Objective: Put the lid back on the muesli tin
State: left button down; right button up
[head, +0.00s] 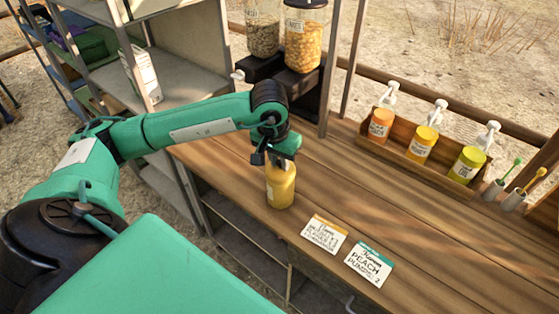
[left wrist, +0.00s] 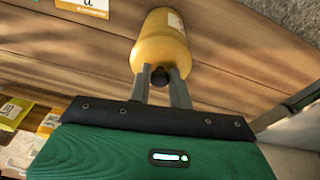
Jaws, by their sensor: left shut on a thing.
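The yellow muesli tin (head: 281,191) stands upright on the wooden counter near its left end. It also shows in the left wrist view (left wrist: 158,28). My left gripper (head: 275,160) is directly above the tin, pointing down. In the left wrist view its two fingers are shut on the dark knob (left wrist: 160,76) of the yellow lid (left wrist: 160,55). The lid is over the tin's top; I cannot tell whether it is fully seated or slightly raised. My right gripper is not in view.
Two printed cards (head: 325,234) (head: 369,264) lie on the counter right of the tin. A wooden rack with pump bottles (head: 422,146) stands along the back edge. Dispensers (head: 303,40) and grey shelves (head: 180,70) stand behind. The middle counter is clear.

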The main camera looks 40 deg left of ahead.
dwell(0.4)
pick_arm(q)
jog(key=c, duration=0.7)
grip_release()
jog(key=shift+r+p, duration=1.25)
jog(key=shift+r, duration=2.25)
grip_shut()
